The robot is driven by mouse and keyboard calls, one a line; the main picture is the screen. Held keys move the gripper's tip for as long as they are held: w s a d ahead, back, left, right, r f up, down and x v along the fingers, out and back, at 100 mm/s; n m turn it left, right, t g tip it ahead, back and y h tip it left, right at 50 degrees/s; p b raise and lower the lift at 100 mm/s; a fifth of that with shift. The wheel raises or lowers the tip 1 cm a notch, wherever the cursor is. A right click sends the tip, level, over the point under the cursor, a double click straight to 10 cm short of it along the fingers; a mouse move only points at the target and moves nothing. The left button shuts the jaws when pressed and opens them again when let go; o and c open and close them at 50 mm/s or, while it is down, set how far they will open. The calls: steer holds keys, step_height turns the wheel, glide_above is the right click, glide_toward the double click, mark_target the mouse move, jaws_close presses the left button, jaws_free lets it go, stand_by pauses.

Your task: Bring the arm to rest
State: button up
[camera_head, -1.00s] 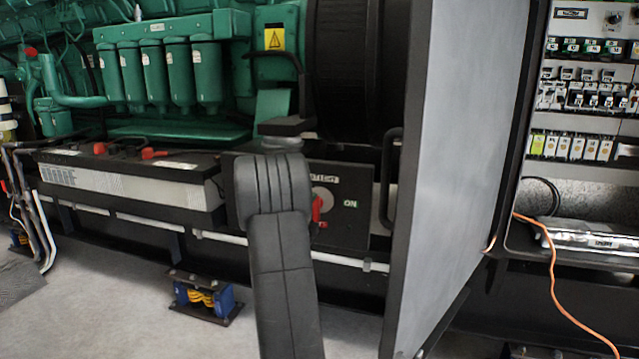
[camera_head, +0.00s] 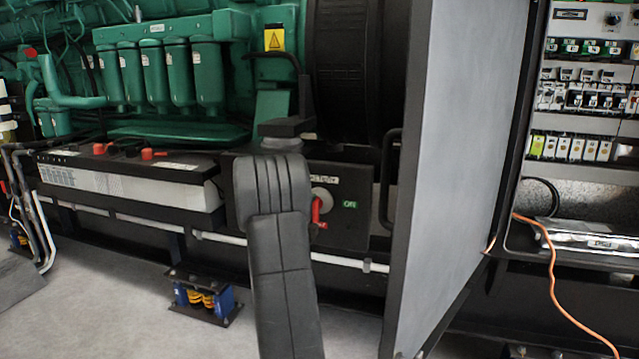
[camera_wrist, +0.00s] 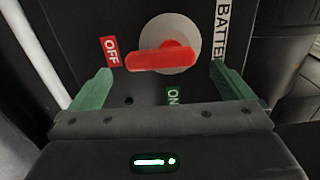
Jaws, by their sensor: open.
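My arm (camera_head: 283,270) rises in the middle of the head view, in front of the battery switch panel. My gripper (camera_wrist: 162,85) shows in the wrist view with its two green fingers apart and nothing between them. The red switch handle (camera_wrist: 160,58) on its pale round plate lies just beyond the fingers, and I see no contact. The handle points toward the OFF label (camera_wrist: 110,50) in the wrist view. In the head view the red handle (camera_head: 317,212) stands next to the ON label (camera_head: 349,204). My gripper is hidden behind the arm there.
A grey open door (camera_head: 455,160) stands close on the right, with a black grab handle (camera_head: 389,178) beside the panel. A battery (camera_head: 130,180) with red terminals lies left. The green engine (camera_head: 180,60) fills the back. An orange cable (camera_head: 556,285) hangs at right.

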mark_target(321, 205)
steer(key=p+v, duration=0.2)
steer(key=v, duration=0.9)
steer(key=b+x, duration=0.3)
steer(key=x, duration=1)
steer(key=shift+w+d+f, duration=0.1)
steer(key=shift+w+d, duration=0.05)
steer(key=shift+w, duration=0.2)
steer(key=shift+w+n, duration=0.1)
steer(key=shift+n, duration=0.2)
steer(key=n, duration=0.4)
steer(key=shift+d+r+n, duration=0.25)
steer(key=shift+d+n, duration=0.05)
steer(key=shift+n, duration=0.1)
steer(key=n, duration=0.2)
steer(key=n+p, duration=0.1)
steer(key=shift+s+d+r+n, duration=0.15)
steer(key=shift+s+r+n, duration=0.1)
steer(key=shift+n, duration=0.15)
steer(key=n+p, duration=0.1)
steer(key=n, duration=0.1)
steer(key=n+p, duration=0.1)
steer(key=n, duration=0.1)
steer(key=shift+d+r, duration=0.1)
steer(key=shift+r, duration=0.25)
steer(key=n+p, duration=0.2)
steer(key=n, duration=0.2)
steer(key=shift+r, duration=0.1)
steer(key=shift+n, duration=0.3)
